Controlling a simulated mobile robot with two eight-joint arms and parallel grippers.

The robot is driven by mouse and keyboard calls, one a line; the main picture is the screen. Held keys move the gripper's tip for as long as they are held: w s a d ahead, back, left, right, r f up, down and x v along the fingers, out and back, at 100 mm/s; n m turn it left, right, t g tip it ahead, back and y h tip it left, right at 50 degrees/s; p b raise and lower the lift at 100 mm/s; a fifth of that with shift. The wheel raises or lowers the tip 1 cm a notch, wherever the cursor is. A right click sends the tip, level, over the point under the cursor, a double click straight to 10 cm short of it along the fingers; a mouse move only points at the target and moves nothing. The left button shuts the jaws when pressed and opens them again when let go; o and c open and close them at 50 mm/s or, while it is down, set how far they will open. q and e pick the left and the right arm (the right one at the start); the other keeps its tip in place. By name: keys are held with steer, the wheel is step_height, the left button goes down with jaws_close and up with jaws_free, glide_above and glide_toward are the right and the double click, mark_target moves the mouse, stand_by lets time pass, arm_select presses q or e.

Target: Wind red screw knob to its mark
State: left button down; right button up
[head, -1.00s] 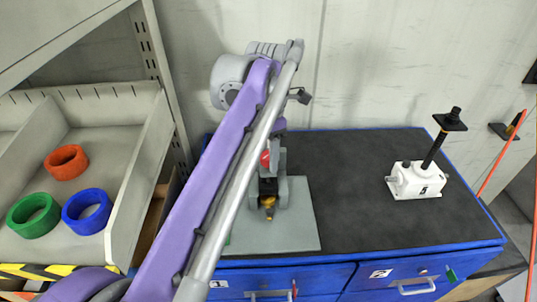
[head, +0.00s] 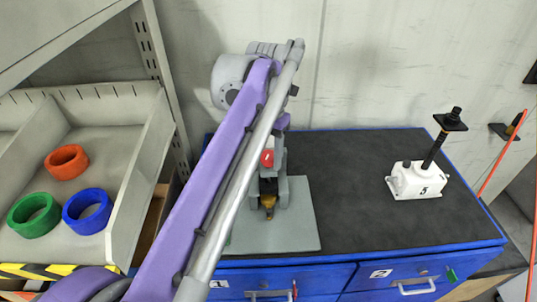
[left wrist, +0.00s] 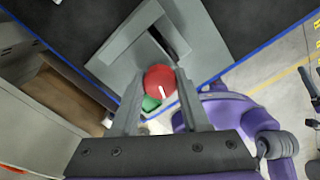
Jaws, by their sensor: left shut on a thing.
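The red screw knob (head: 267,158) stands on a grey screw jack frame (head: 283,192) on the bench, partly covered by my left arm in the head view. My left gripper (left wrist: 160,84) is shut on the red knob, with one finger on each side of it. In the left wrist view the knob (left wrist: 158,80) is a round red cap with a white line pointing down and slightly right. A brass-coloured tip (head: 268,203) shows low on the jack frame. I cannot make out the mark. My right gripper is not in view.
The jack stands on a grey plate (head: 300,235) on the dark bench top (head: 350,165). A white jack numbered 5 (head: 415,180) stands at the right. A bin (head: 120,150) with orange, green and blue rings is at the left. Blue drawers are below.

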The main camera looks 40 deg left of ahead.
arm_select(q)
steer(key=shift+f, duration=0.1)
steer(key=shift+c, duration=1.9)
jaws_free()
step_height(320, 180, up, 11)
steer(key=shift+p, duration=0.4)
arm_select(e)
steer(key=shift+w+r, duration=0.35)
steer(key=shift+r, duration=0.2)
